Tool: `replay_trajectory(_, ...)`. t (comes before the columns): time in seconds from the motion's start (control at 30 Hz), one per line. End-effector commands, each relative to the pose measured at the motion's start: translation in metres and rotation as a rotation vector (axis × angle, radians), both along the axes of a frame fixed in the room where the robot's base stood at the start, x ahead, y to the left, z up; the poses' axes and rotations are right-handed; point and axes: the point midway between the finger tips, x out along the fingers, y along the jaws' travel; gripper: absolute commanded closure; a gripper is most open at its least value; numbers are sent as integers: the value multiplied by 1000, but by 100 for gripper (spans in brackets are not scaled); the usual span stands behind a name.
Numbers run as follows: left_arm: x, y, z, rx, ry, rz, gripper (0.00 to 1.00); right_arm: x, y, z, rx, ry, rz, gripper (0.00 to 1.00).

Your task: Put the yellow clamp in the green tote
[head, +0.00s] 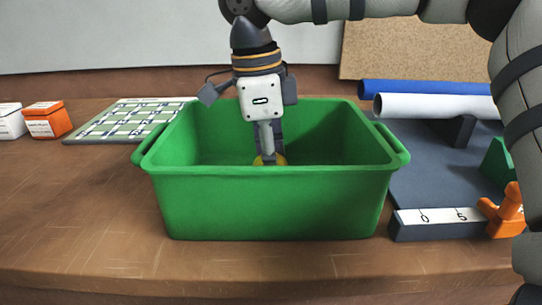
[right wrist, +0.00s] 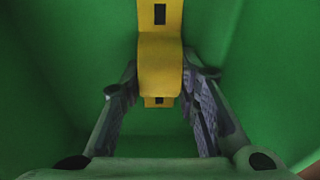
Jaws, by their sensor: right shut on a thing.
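The green tote (head: 265,200) stands on the wooden table in the middle of the head view. My right gripper (head: 268,153) reaches down from above into it, with its fingers inside the walls. The right gripper is shut on the yellow clamp (right wrist: 160,65), which sits between its two fingers in the right wrist view, with green walls all round. In the head view only a small yellow part of the clamp (head: 281,159) shows above the tote's front rim; the rest is hidden. I cannot tell whether the clamp touches the tote's floor. My left gripper is not in view.
A grey rack (head: 430,185) at the right holds a blue roll (head: 425,87) and a white roll (head: 435,106). An orange clamp (head: 507,211) is at its front right. A gridded board (head: 125,122) and an orange box (head: 46,119) lie left. The front left table is clear.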

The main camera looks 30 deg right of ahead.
Motion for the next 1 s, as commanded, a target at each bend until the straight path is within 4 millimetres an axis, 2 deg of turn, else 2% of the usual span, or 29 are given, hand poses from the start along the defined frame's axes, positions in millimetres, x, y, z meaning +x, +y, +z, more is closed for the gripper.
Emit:
replay_trajectory(0.03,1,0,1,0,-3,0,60,0,0,1,0,-2,0,64)
replay_trajectory(0.1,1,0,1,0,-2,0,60,0,0,1,-1,-1,0,51)
replay_trajectory(0.47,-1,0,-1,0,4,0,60,0,0,5,-1,-2,-1,51)
replay_trajectory(0.57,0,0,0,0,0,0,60,2,2,22,0,-5,-1,51)
replay_trajectory(0.8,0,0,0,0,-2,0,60,5,9,83,1,-3,-2,51)
replay_trajectory(1.0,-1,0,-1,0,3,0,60,7,13,116,0,2,-1,51)
